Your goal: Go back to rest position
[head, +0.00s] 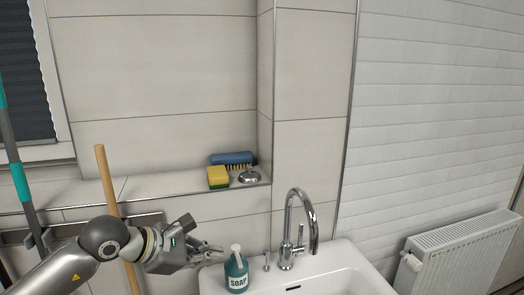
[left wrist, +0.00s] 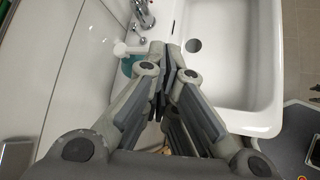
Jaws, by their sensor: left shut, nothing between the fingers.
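My left gripper (head: 208,252) reaches in from the left in the head view, at the left edge of the sink. In the left wrist view its fingers (left wrist: 168,52) are together with nothing between them. A teal soap bottle (head: 236,272) with a white pump stands on the sink's left rim, just right of the fingertips. In the left wrist view the bottle (left wrist: 130,66) is partly hidden behind the fingers. I cannot tell if the fingertips touch it. My right gripper is in neither view.
The white sink (head: 335,280) has a chrome faucet (head: 299,225). A yellow sponge (head: 218,177), a blue brush (head: 232,158) and a metal drain plug (head: 249,177) sit on the tiled ledge. A wooden handle (head: 107,180) stands by my left arm. A radiator (head: 462,255) is at right.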

